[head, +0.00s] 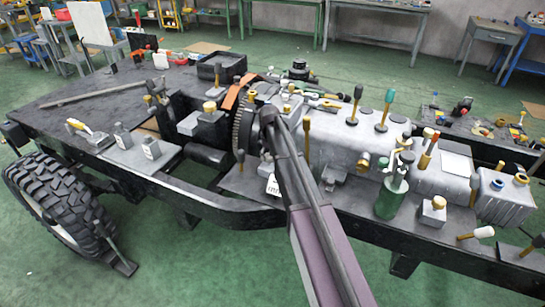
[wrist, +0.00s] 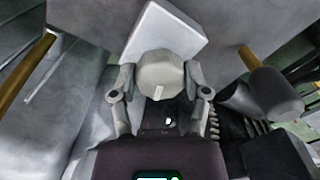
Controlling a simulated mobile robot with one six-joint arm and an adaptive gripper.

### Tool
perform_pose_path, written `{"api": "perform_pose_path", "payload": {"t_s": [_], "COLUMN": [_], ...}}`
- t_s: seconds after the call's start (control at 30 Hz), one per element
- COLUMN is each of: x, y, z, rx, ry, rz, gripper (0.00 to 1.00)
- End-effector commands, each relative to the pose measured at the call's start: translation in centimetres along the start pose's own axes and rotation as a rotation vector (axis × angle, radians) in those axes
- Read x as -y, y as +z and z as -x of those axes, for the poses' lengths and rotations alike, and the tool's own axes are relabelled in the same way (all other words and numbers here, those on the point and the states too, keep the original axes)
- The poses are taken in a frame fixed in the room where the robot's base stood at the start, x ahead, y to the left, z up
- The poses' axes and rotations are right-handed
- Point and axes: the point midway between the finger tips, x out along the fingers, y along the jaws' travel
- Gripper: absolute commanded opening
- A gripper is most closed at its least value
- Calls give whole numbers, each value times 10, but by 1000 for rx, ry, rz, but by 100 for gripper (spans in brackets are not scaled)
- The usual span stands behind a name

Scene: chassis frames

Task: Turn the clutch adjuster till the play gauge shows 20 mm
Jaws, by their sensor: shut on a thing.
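In the wrist view, a pale, many-sided knob (wrist: 161,76) with a short white mark on its face sits between my gripper's fingers; I take it to be the clutch adjuster. My gripper (wrist: 161,88) is shut on it, one finger touching each side. A white square plate (wrist: 166,27) stands right behind the knob. It may belong to the play gauge, but no scale or reading shows on it. In the head view my arm reaches from the bottom to the middle of the chassis, and it hides the knob and fingertips.
A toothed flywheel (head: 243,122) stands just left of my arm's end. In the wrist view, yellow rods (wrist: 26,70) flank the gripper at left and right.

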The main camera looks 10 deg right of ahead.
Motion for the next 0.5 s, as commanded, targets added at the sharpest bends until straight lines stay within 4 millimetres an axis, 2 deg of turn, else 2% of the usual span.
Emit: {"api": "perform_pose_path", "payload": {"t_s": [0.2, 0.5], "x": [2, 1], "y": [-5, -5], "z": [1, 1], "rx": [-8, -8], "ry": [-6, -5], "rz": [-124, -189], "gripper": [13, 13]}}
